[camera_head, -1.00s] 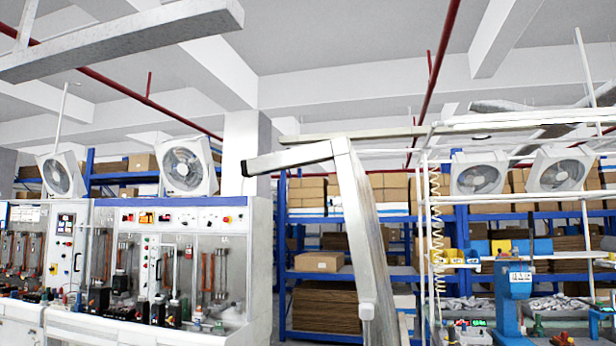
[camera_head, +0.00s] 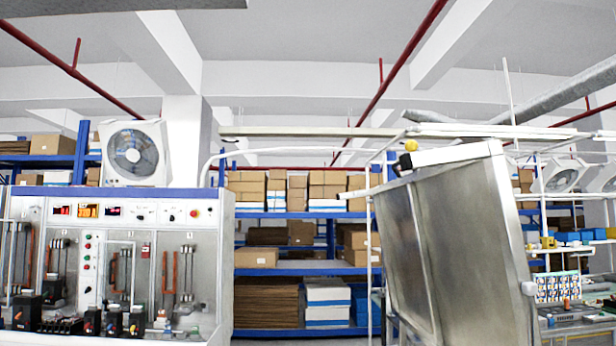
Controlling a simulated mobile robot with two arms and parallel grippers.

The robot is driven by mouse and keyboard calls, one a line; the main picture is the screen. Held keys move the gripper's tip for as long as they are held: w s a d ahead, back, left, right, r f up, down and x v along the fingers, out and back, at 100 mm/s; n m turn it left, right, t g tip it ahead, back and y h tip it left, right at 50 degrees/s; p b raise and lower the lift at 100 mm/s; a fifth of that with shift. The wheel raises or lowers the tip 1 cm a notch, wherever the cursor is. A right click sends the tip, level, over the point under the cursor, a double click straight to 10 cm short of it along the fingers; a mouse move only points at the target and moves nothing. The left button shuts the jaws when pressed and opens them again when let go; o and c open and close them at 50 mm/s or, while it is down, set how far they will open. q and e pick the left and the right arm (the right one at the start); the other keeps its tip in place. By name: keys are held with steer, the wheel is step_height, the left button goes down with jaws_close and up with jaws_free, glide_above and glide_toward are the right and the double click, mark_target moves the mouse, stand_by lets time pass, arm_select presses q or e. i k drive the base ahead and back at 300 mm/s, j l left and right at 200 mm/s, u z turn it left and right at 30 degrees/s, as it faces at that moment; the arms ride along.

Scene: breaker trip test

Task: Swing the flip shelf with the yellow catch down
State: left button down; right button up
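A large grey metal panel, apparently the flip shelf (camera_head: 460,245), stands raised and nearly upright right of the middle, slightly tilted. Neither of my grippers is in view.
A test bench (camera_head: 120,260) with switches and meters stands at the left, with a white fan (camera_head: 137,153) above it. Blue racks (camera_head: 285,268) with cardboard boxes stand behind. A workbench with a coloured panel (camera_head: 558,287) is at the right.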

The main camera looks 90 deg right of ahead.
mark_target(453, 252)
steer(key=i+z, duration=0.25)
steer(key=z, duration=0.15)
steer(key=i+z, duration=0.2)
steer(key=z, duration=0.25)
steer(key=i+j+z, duration=0.15)
steer(key=z, duration=0.25)
steer(key=i+j+z, duration=0.2)
steer(key=z, duration=0.25)
steer(key=i, duration=0.05)
